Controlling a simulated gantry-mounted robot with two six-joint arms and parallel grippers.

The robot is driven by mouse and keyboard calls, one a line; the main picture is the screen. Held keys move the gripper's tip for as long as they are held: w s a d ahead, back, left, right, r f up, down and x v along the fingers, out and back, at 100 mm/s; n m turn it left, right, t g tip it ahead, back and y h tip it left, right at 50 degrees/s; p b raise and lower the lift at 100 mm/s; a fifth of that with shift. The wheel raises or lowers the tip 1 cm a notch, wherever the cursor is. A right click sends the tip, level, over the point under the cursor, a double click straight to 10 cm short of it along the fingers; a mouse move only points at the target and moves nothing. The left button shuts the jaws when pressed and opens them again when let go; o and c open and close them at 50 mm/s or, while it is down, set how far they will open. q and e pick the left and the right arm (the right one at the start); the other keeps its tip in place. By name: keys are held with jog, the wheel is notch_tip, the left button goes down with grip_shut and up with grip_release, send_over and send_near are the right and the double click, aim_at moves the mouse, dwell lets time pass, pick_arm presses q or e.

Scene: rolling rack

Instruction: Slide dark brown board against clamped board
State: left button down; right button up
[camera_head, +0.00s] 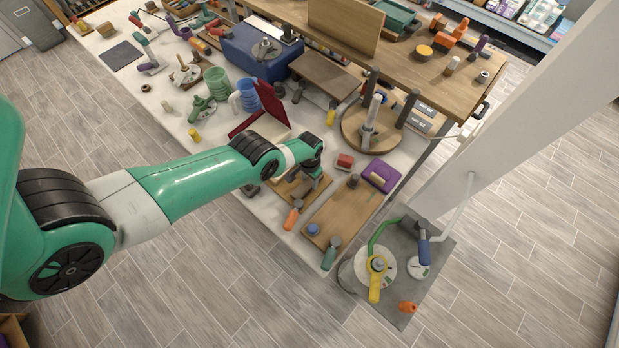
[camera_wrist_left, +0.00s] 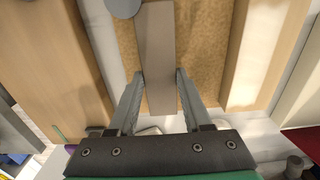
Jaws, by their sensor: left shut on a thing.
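My left gripper (camera_head: 312,168) is over the front part of the workbench. In the left wrist view its fingers (camera_wrist_left: 160,76) are shut on the long edges of a narrow grey-brown board (camera_wrist_left: 156,45), the dark brown board. Beneath it lies a cork-coloured panel (camera_wrist_left: 205,45), with a pale wood strip (camera_wrist_left: 252,50) at its right side, apart from the held board. A wide light wood board (camera_wrist_left: 45,55) lies to the left. In the head view, a wooden board (camera_head: 345,212) lies right of the gripper, near an orange-handled clamp (camera_head: 292,217) and a teal-handled clamp (camera_head: 331,254). My right gripper is not seen.
A red block (camera_head: 345,161) and purple case (camera_head: 381,175) lie to the right. A round wooden stand (camera_head: 371,130) with posts is behind. Grey disc (camera_wrist_left: 125,6) touches or overlaps the held board's far end.

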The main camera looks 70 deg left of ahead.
pick_arm(q)
jog(key=shift+a, duration=0.15)
jog(key=shift+s+a+b, duration=0.15)
jog(key=shift+s+a, duration=0.2)
jog(key=shift+a, duration=0.35)
jog(key=shift+s+a+b, duration=0.1)
jog(key=shift+s+a, duration=0.3)
jog(key=shift+a, duration=0.25)
jog(key=shift+s+a+b, duration=0.15)
jog(key=shift+s+a, duration=0.2)
jog(key=shift+a, duration=0.45)
jog(key=shift+s+a, duration=0.3)
jog(key=shift+a, duration=0.2)
jog(key=shift+f, duration=0.1)
